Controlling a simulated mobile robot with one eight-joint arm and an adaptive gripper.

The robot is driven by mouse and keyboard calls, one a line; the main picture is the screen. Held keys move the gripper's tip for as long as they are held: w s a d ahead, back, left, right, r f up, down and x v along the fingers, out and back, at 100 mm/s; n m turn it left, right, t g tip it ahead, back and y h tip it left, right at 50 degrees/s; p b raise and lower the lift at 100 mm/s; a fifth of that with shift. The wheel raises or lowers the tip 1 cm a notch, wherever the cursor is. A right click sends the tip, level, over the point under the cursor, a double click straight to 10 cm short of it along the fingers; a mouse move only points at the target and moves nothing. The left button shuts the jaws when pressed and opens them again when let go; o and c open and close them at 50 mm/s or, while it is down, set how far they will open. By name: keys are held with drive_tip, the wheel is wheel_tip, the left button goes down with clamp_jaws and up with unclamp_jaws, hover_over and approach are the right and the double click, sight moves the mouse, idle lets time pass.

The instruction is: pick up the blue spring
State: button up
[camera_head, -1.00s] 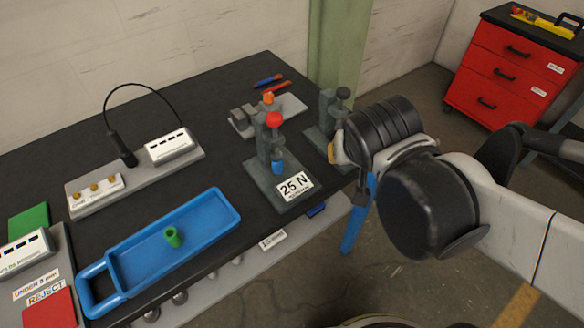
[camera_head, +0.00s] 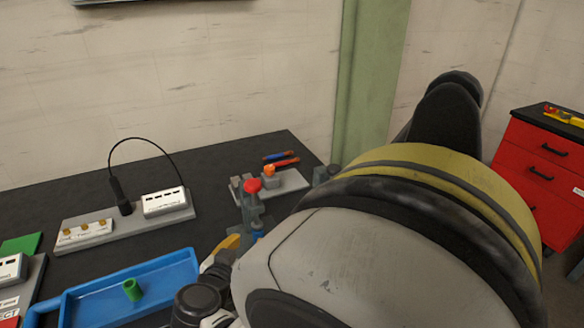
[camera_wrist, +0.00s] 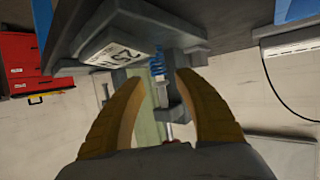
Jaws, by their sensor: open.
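The blue spring (camera_head: 257,228) sits low in the red-knobbed press fixture (camera_head: 250,205), partly hidden by my arm. In the wrist view, which is upside down, the spring (camera_wrist: 157,62) shows as a small blue coil under the fixture's pale plunger. My gripper (camera_wrist: 160,82) is open, its two yellow fingers spread left and right of the plunger line. The spring lies just beyond the fingertips, in line with the gap, and I see no contact. In the head view a yellow finger (camera_head: 226,241) shows beside the fixture; the rest is hidden by my arm.
A blue tray (camera_head: 75,309) holds a green spring (camera_head: 132,289) at the front left. A 25 N label (camera_wrist: 113,40) is on the fixture's base. A grey stand with sockets (camera_head: 95,239) and a cable is on the left. A red drawer cabinet (camera_head: 540,180) stands at right.

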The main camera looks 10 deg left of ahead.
drive_tip(key=shift+x, duration=1.05)
drive_tip(key=b+x, duration=0.2)
drive_tip(key=x, duration=0.1)
drive_tip(key=f+b+x, duration=0.1)
drive_tip(key=x, duration=0.1)
drive_tip(key=shift+s+d, duration=0.25)
drive_tip(key=shift+w, duration=0.25)
drive_tip(key=shift+r, duration=0.1)
drive_tip(key=shift+s, duration=0.1)
clamp_jaws()
